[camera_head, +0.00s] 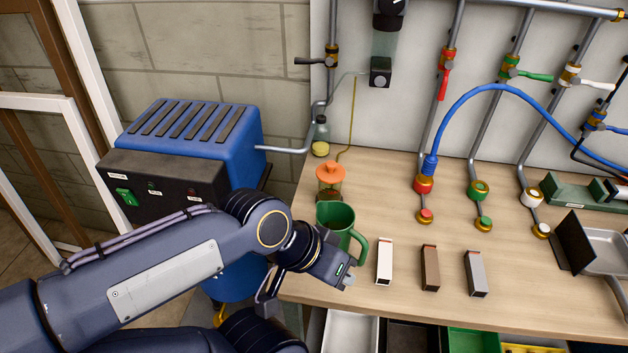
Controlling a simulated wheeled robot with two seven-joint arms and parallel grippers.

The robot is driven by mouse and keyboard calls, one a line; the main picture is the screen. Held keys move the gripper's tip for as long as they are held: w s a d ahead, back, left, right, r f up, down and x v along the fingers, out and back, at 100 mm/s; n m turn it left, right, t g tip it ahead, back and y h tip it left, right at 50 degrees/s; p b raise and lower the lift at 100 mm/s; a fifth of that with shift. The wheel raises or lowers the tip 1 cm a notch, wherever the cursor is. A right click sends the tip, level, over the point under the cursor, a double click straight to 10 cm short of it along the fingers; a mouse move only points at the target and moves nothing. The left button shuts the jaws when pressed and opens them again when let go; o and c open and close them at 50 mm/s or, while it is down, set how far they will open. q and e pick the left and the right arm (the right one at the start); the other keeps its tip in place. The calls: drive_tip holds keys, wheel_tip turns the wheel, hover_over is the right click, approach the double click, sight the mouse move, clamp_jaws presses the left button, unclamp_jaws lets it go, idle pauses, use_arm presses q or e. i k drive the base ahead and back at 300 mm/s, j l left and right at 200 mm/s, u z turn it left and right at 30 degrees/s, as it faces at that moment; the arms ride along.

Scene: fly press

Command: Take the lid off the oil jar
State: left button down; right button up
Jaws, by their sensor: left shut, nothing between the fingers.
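A small glass jar (330,191) with brownish contents stands near the table's left edge, behind a green jug. An orange lid (330,172) with a knob sits on top of it. The jug hides the jar's lower part. My left gripper (347,281) is shut and empty at the table's front left, in front of the jug and well apart from the jar. My right gripper is not in view.
The green jug (338,220) stands between my left gripper and the jar. White (384,262), brown (430,267) and grey (476,273) blocks stand to the right. A blue machine (190,140) is at left. Pipes and valves line the back. The table's middle (385,190) is clear.

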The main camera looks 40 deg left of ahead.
sight(331, 171)
drive_tip(key=u, duration=1.95)
drive_tip(key=l+u, duration=0.15)
drive_tip(key=u, duration=0.3)
drive_tip(key=k+l+u, duration=0.15)
drive_tip(key=u, duration=0.25)
drive_tip(key=k+l+u, duration=0.1)
drive_tip(key=u, duration=0.35)
drive_tip(key=l, duration=0.35)
drive_tip(key=i, duration=0.05)
